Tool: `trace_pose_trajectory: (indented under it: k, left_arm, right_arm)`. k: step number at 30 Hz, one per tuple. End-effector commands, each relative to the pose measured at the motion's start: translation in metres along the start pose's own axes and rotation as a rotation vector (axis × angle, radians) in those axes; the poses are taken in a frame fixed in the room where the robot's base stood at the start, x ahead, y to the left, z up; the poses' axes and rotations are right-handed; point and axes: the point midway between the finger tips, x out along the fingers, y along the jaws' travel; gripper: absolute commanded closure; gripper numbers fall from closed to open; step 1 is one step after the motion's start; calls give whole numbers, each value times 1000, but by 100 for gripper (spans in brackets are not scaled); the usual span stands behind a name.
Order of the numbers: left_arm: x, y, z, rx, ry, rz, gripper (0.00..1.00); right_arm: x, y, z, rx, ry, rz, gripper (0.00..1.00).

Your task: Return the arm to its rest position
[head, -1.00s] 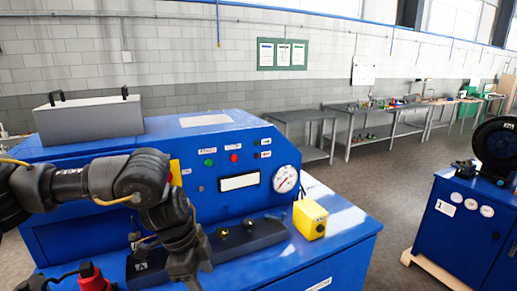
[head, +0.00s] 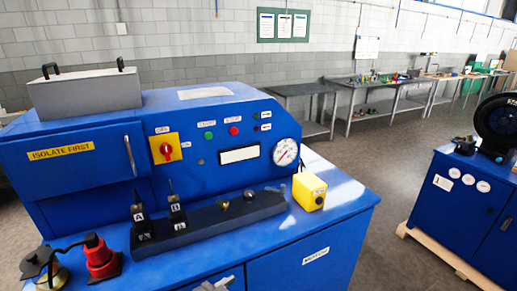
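Neither of my arms nor grippers shows clearly in the head view. The blue crimper machine (head: 230,115) stands in front of me with its panel in full view. A red switch on a yellow plate (head: 165,148) is on its left side, beside a door labelled ISOLATE FIRST (head: 60,151). A dark rail (head: 205,222) lies on the bench top, with two black tagged pieces marked A (head: 140,222) and B (head: 177,212) standing at its left part. A small grey metal shape (head: 215,285) is cut off at the bottom edge, and I cannot tell what it is.
A red device (head: 100,257) and a brass-coloured item (head: 50,277) sit at the bench's front left. A yellow box (head: 309,191) stands at the right of the rail. Another blue cabinet (head: 463,206) is at the right, with open floor between.

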Motion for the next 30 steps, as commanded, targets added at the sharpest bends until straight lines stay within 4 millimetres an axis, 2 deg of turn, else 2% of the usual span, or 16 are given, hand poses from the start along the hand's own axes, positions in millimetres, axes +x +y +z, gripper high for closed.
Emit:
trace_pose_trajectory:
  k: [1, 3, 6, 9, 12, 19, 20, 21, 26, 30]
  left_arm:
    - [-14, -11, 39, -71, -101, -58, 46]
    - [-36, -25, 86, -142, -235, -128, 46]
    - [-67, -34, 138, -215, -391, -190, 46]
    - [-97, -36, 178, -268, -517, -227, 46]
    - [-125, -35, 210, -314, -624, -252, 46]
    - [-186, -25, 265, -399, -835, -283, 46]
    - [-187, -24, 272, -403, -850, -283, 46]
    - [-173, -26, 285, -399, -849, -280, 46]
    - [-140, -25, 333, -401, -866, -272, 46]
    - [-112, -21, 385, -403, -885, -263, 46]
  right_arm:
    - [0, 0, 0, 0, 0, 0, 46]
    - [0, 0, 0, 0, 0, 0, 46]
    - [0, 0, 0, 0, 1, 0, 46]
    - [0, 0, 0, 0, 0, 0, 46]
    - [0, 0, 0, 0, 0, 0, 46]
    - [0, 0, 0, 0, 0, -1, 46]
    - [2, 0, 0, 0, 0, -1, 46]
    - [5, 0, 0, 0, 1, 0, 46]
    - [12, -1, 3, 0, -1, -1, 46]
    - [20, -1, 2, 0, 0, -1, 46]
